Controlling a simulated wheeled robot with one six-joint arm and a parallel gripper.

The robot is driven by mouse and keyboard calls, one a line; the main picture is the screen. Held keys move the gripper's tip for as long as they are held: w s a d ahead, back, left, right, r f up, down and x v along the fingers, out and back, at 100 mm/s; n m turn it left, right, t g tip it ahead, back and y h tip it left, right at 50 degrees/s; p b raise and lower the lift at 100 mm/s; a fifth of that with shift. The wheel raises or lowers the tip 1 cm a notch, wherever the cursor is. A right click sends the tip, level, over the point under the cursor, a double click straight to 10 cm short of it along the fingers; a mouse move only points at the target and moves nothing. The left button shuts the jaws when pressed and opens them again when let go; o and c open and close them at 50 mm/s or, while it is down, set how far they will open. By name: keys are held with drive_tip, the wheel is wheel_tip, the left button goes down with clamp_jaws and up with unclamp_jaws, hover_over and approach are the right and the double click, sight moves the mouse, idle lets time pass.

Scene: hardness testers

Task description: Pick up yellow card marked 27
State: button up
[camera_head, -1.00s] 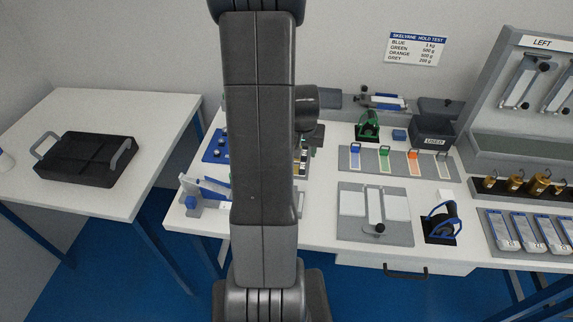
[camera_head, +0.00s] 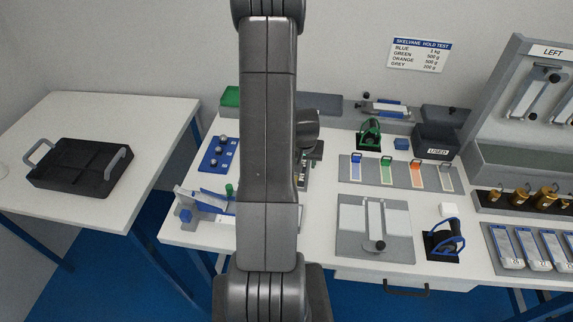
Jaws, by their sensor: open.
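I cannot make out a yellow card marked 27 in the head view; my arm hides part of the bench around its middle left. My gripper (camera_head: 314,154) shows only in part, as dark pieces at the right edge of my arm, low over the bench. Its fingertips are mostly hidden, and I see nothing held in it. Small items right under it are too hidden to name.
A grey tray (camera_head: 434,187) holds blue, green, orange and grey strips. Behind it stand a green-handled device (camera_head: 369,134) and a dark USED bin (camera_head: 436,140). A blue knob panel (camera_head: 219,154) lies left of my arm. A black tray (camera_head: 80,168) sits on the left table.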

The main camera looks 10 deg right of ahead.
clamp_jaws()
drive_tip(key=shift+r, duration=0.15)
